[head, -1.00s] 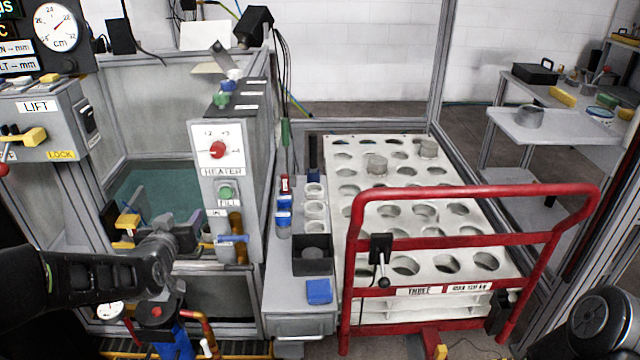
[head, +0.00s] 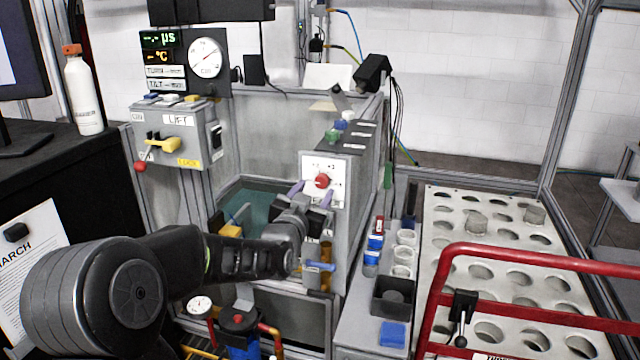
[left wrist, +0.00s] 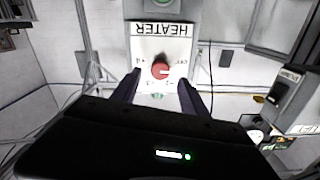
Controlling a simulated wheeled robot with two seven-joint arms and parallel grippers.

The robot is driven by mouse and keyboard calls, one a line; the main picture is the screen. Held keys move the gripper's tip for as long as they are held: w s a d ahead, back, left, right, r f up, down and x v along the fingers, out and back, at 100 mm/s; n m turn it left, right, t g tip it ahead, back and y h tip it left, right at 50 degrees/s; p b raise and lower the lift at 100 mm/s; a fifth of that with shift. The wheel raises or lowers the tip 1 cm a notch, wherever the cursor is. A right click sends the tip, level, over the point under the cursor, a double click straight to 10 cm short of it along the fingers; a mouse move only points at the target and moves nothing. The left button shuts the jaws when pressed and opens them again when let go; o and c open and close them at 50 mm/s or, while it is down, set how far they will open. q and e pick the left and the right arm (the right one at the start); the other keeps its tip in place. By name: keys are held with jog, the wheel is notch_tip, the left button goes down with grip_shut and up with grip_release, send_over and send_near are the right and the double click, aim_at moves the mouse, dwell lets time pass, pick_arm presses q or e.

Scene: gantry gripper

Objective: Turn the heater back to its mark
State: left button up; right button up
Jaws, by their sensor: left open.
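The heater control is a red round knob (head: 322,181) on a white dial plate (head: 338,165) on the front of the grey tank housing. In the left wrist view the red knob (left wrist: 160,70) appears upside down under the HEATER label (left wrist: 165,29), with scale marks around it. My left gripper (head: 312,192) is in front of the plate, just below and left of the knob. In the left wrist view its two fingers (left wrist: 158,82) stand apart on either side of the knob, with a gap to it. My right gripper is not in view.
A blue-handled valve (head: 320,267) sits below my gripper. A white bottle (head: 84,95) stands far left.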

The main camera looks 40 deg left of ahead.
aim_at(320, 183)
pick_arm(q)
jog(key=x, duration=0.4)
jog(key=shift+w+a+p, duration=0.15)
jog(key=shift+w+p, duration=0.05)
jog(key=shift+p, duration=0.1)
jog(key=shift+c, duration=0.3)
grip_shut()
